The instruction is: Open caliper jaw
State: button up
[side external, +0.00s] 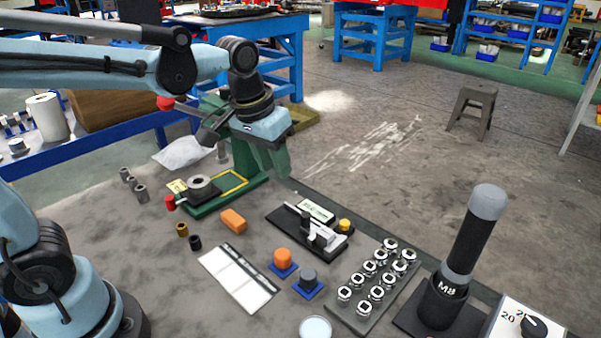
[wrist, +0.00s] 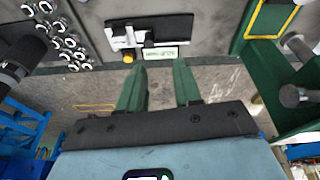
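The caliper (side external: 318,236) is a small silver and dark tool lying on a black base (side external: 283,217) in the middle of the table. The base carries a pale display block (side external: 317,210) and a yellow knob (side external: 344,225). In the wrist view the caliper (wrist: 126,37) lies beyond my fingertips, a little left of centre. My gripper (side external: 270,172) has green fingers and hangs above and behind the caliper, apart from it. In the wrist view my gripper (wrist: 160,66) is open, with nothing between the fingers. The jaw gap is too small to tell.
A green press stand (side external: 243,184) stands left of the caliper. Orange (side external: 282,257) and grey (side external: 308,276) knobs stand in front. A white card (side external: 238,279) lies at front left.

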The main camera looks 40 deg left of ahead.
aim_at(305, 215)
jog(key=w+d+f+n+g, duration=0.1)
jog(key=w+d+f+g, duration=0.15)
jog(key=w, duration=0.35)
jog(key=shift+g, duration=0.25)
notch_tip(305, 215, down, 12)
jog(key=shift+s+d+r, duration=0.1)
jog(key=shift+s+r, duration=0.05)
jog(key=shift+r, duration=0.05)
grip_shut()
dwell(0.4)
